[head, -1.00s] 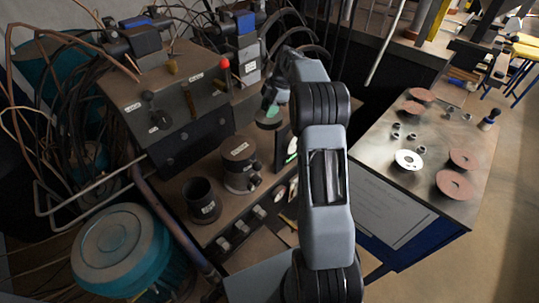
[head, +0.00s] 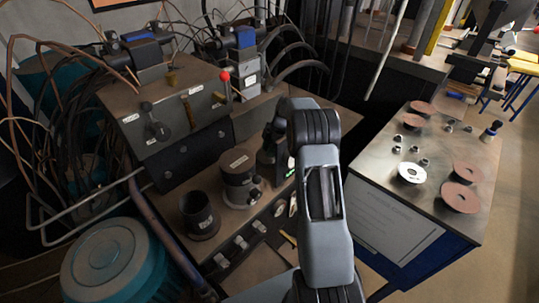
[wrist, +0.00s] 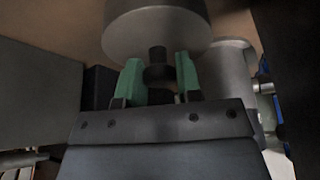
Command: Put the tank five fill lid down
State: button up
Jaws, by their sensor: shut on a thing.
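My gripper (wrist: 158,80) has green fingers on both sides of a dark knob (wrist: 157,55) in the wrist view. The knob joins a wide, round grey lid (wrist: 157,32), which lies beyond the fingertips. I cannot read which tank the lid belongs to. In the head view my arm hides most of the gripper, and the lid cannot be made out. Near it on the bench stand a dark open cylinder (head: 199,222) and a capped dark cylinder (head: 238,180) with side fittings. Their labels are too small to read.
A grey control box (head: 165,115) with levers and a red knob stands behind the cylinders. A teal drum (head: 105,262) stands at front left. A metal table (head: 400,190) at right holds several discs and small parts. Hoses crowd the back.

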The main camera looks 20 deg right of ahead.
jog(key=shift+f, duration=1.45)
jog(key=shift+f, duration=0.2)
jog(key=o, duration=1)
jog(key=shift+r, duration=0.1)
jog(key=shift+c, duration=0.2)
jog(key=v, duration=1.2)
jog(key=shift+r, duration=0.15)
